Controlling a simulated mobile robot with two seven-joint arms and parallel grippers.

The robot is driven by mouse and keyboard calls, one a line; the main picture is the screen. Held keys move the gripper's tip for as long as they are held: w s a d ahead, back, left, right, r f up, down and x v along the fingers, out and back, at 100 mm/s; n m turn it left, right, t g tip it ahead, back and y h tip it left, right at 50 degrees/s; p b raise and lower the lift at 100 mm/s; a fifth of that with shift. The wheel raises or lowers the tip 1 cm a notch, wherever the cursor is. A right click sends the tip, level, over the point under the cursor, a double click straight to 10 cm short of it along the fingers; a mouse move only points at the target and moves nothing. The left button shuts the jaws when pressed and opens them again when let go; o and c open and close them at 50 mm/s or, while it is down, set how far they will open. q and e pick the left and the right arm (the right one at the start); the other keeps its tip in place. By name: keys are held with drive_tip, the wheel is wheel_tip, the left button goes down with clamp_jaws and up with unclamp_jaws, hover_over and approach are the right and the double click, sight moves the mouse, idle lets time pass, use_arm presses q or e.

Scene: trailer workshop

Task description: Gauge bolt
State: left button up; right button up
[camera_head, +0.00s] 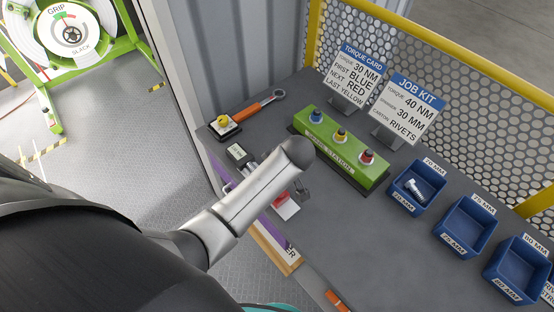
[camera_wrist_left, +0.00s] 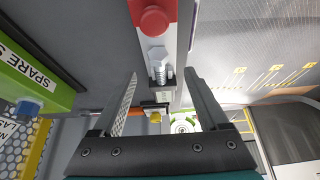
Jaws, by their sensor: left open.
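My left gripper (camera_wrist_left: 161,76) is open, its two fingers apart with a silver hex-head bolt (camera_wrist_left: 158,56) between and beyond their tips. Clear gaps show on both sides of the bolt. The bolt lies on or in a grey metal gauge-like channel (camera_wrist_left: 178,28), beside a red block with a round red knob (camera_wrist_left: 153,20). In the head view, my left arm covers most of this spot. Only a small dark part of the left gripper (camera_head: 303,190) and a red-and-white piece (camera_head: 286,206) show past it. My right gripper is in neither view.
A green stand (camera_head: 341,152) with blue, yellow and red knobs stands behind. Blue bins (camera_head: 425,212) line the right; the leftmost, marked 70 MM, holds another bolt (camera_head: 414,187). A torque card (camera_head: 356,72), job card (camera_head: 408,105) and orange-handled wrench (camera_head: 247,111) are farther back.

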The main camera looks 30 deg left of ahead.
use_arm(q)
drive_tip(key=v, duration=1)
drive_tip(key=shift+r+p, duration=0.2)
drive_tip(key=shift+p, duration=0.15)
drive_tip(key=shift+d, duration=0.1)
